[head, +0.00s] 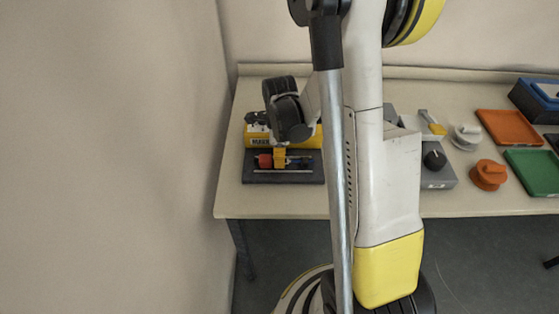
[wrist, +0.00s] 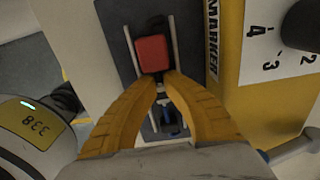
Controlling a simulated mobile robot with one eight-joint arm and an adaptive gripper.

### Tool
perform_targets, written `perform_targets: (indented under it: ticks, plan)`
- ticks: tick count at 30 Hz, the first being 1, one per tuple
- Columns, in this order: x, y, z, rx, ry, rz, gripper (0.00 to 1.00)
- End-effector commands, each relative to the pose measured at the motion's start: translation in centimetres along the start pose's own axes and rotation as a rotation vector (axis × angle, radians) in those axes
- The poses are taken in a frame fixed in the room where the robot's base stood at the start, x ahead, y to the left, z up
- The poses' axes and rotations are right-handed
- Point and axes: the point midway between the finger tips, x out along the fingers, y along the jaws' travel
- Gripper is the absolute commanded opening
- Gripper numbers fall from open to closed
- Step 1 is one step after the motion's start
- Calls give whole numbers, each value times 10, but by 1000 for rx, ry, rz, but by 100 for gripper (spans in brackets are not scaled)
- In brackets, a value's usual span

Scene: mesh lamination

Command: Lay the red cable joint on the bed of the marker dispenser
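The red cable joint (wrist: 153,54) shows in the wrist view as a red block with dark ends, over the dark bed (wrist: 123,45) of the marker dispenser and between two pale rails. In the head view it is the red piece (head: 264,160) just left of my fingers. My gripper (wrist: 161,80) has its yellow fingers closed to a narrow gap, with a dark part of the joint between the tips. It points down at the bed in the head view (head: 280,158). I cannot tell whether the joint touches the bed. The dispenser's yellow body (wrist: 235,85) stands alongside.
Orange (head: 510,126) and green (head: 533,170) trays lie farther right. My arm hides the table's middle. A wall stands close on the left.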

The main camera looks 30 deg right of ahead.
Motion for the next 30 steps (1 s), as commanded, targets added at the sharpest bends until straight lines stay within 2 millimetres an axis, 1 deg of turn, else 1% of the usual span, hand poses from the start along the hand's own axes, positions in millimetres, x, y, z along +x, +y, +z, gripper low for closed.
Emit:
perform_targets:
  ticks: [5,6,7,16,19,23,30]
  plan:
    - [4,0,0,0,0,0,0]
    - [3,0,0,0,0,0,20]
    - [3,0,0,0,0,0,27]
    - [2,0,0,0,0,0,27]
    - [-3,0,0,0,0,0,27]
    - [-25,0,0,0,0,0,27]
    - [-81,0,0,0,0,0,27]
